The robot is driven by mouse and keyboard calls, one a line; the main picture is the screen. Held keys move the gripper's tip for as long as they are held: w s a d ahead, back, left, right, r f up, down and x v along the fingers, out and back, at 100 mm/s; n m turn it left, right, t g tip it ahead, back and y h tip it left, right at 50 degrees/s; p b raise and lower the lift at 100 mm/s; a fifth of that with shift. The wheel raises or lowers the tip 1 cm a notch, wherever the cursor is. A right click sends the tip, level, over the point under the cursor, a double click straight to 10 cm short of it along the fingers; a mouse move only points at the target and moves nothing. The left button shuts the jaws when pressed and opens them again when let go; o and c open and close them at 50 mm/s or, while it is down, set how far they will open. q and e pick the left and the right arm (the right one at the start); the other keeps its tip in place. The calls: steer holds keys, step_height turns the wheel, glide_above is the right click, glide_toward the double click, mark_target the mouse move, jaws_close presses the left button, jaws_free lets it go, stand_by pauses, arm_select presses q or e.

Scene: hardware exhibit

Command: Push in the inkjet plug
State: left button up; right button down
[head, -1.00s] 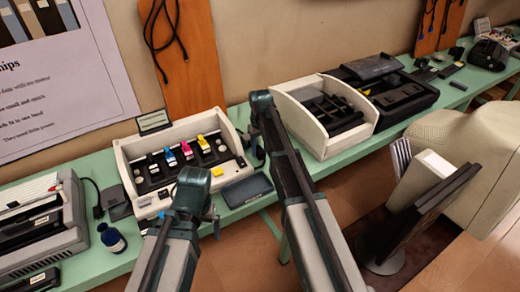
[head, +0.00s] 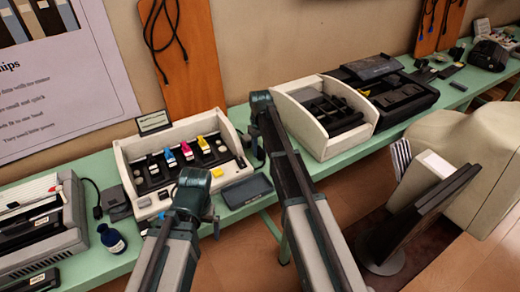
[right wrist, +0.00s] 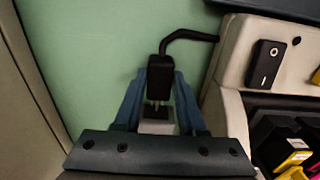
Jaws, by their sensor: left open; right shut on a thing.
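The inkjet (head: 222,178) is a cream, open-topped printer with coloured ink cartridges on the green bench; its right-hand part shows in the right wrist view (right wrist: 232,75). The black inkjet plug (right wrist: 158,72) has a black cable running to the printer. My right gripper (right wrist: 160,82) is shut on the plug, with a blue finger on each side. Metal prongs show between the plug and a light grey block (right wrist: 157,122); how deep they sit is unclear. In the head view my right gripper (head: 256,153) is beside the printer's right end. My left gripper (head: 188,218) is open at its front.
A cream open case (head: 350,130) and a black printer stand further right. A grey printer (head: 45,225) and a dark blue bottle (head: 111,239) are on the left. A dark panel on a stand (head: 420,205) is at right.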

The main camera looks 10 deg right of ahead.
stand_by(0.5)
steer(key=w, duration=0.1)
steer(key=w+a, duration=0.1)
steer(key=w, duration=0.1)
steer(key=shift+w, duration=0.25)
steer(key=shift+c, duration=2.4)
jaws_free()
steer(key=shift+s, duration=0.1)
steer(key=shift+r, duration=0.15)
steer(key=shift+r+p, duration=0.25)
steer(key=shift+p, duration=0.15)
step_height(320, 180, up, 13)
steer(key=p, duration=1.3)
steer(key=shift+f, duration=0.1)
